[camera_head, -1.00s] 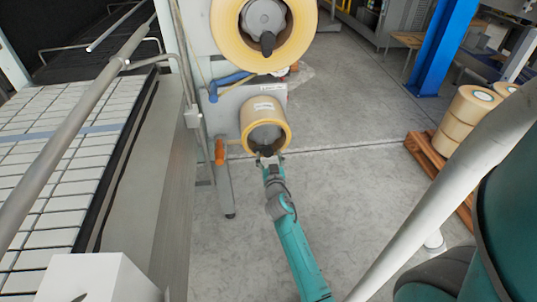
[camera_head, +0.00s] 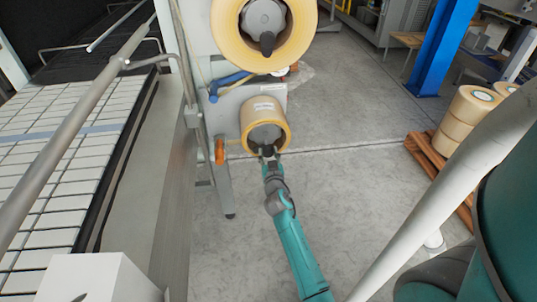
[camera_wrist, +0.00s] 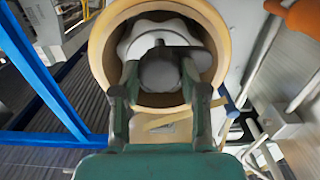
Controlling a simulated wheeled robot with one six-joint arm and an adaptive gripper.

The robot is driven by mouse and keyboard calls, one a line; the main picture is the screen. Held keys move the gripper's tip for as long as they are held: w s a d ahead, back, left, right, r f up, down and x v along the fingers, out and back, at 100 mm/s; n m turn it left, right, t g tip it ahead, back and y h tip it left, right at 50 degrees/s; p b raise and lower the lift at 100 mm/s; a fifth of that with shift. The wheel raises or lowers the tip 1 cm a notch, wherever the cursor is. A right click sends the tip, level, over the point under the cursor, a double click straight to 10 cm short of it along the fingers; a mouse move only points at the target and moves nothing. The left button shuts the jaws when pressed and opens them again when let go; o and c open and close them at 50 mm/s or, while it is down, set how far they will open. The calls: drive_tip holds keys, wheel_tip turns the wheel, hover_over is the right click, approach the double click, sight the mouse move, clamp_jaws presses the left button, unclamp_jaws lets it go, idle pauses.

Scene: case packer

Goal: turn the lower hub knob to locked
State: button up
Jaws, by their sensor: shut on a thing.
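The lower tape roll (camera_head: 264,110) sits on its hub at the machine's side. The hub (camera_head: 265,136) shows as a grey disc inside the roll's core. In the wrist view the roll's tan ring (camera_wrist: 103,50) surrounds a pale lobed hub (camera_wrist: 140,32), with the dark grey lower hub knob (camera_wrist: 160,70) in front. My gripper (camera_head: 268,152) is at the hub's front; in the wrist view its fingers (camera_wrist: 160,88) are on either side of the knob, shut on it. The fingers hide the knob's sides, and I cannot read any lock marking.
A larger upper roll (camera_head: 238,50) with its own dark knob (camera_head: 267,43) is above. An orange handle (camera_head: 219,151) and a blue lever (camera_head: 228,82) are close at left. A conveyor (camera_head: 60,180) runs at left.

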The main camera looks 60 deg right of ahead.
drive_tip(key=shift+n, duration=0.3)
drive_tip(key=n, duration=0.8)
drive_tip(key=shift+w+a+f+n, duration=0.1)
drive_tip(key=shift+n, duration=0.2)
drive_tip(key=n, duration=0.8)
drive_tip(key=shift+f, duration=0.15)
drive_tip(key=shift+n, duration=0.4)
drive_tip(key=o, duration=1.1)
drive_tip(key=shift+a, duration=0.1)
